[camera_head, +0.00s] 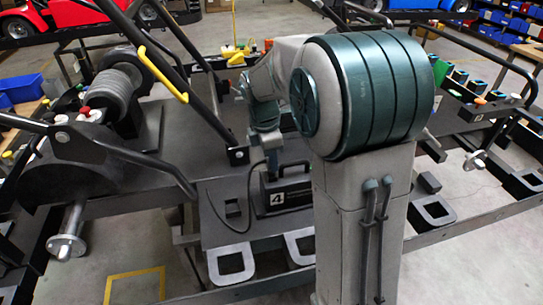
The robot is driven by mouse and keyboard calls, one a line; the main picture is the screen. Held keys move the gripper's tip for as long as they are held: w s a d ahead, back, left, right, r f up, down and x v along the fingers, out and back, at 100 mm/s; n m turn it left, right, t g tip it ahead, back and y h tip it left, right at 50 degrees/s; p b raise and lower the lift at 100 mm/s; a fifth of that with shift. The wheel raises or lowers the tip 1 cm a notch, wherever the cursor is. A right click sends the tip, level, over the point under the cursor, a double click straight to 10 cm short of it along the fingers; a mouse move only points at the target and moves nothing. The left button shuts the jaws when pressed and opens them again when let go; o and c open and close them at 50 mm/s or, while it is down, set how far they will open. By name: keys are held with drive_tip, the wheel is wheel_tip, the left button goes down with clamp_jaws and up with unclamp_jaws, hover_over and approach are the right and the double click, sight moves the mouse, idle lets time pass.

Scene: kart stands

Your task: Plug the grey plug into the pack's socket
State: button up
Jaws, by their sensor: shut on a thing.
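The plug itself is too small and too covered to make out. A thin black cable (224,222) loops over the deck left of the pack and rises toward my gripper. The socket cannot be made out from here.
A black bar (128,158) and a stand with a yellow-handled lever (163,72) stand left of the pack. Grey square frames (231,264) jut from the deck's front edge. A small dark block (430,183) lies to the right. The deck left of the pack is mostly clear.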

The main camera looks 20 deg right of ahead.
drive_tip(key=shift+f+b, duration=0.65)
drive_tip(key=shift+f, duration=0.5)
drive_tip(key=o, duration=1.1)
drive_tip(key=shift+r, duration=0.1)
drive_tip(key=shift+r, duration=0.1)
drive_tip(key=r, duration=0.4)
drive_tip(key=a+r, duration=0.1)
drive_tip(key=r, duration=0.8)
drive_tip(key=shift+a+r, duration=0.25)
drive_tip(key=shift+a, duration=0.1)
drive_tip(key=s+f+m+t, duration=0.1)
drive_tip(key=s+f+m, duration=0.2)
drive_tip(key=s+m, duration=0.3)
drive_tip(key=s+d+f+m+t+y, duration=0.1)
drive_tip(key=s+f+m, duration=0.2)
drive_tip(key=s+m, duration=0.3)
drive_tip(key=s+f+m+t, duration=0.1)
drive_tip(key=s+f+m, duration=0.3)
drive_tip(key=s, duration=0.5)
drive_tip(key=shift+d+m, duration=0.25)
drive_tip(key=shift+m, duration=0.75)
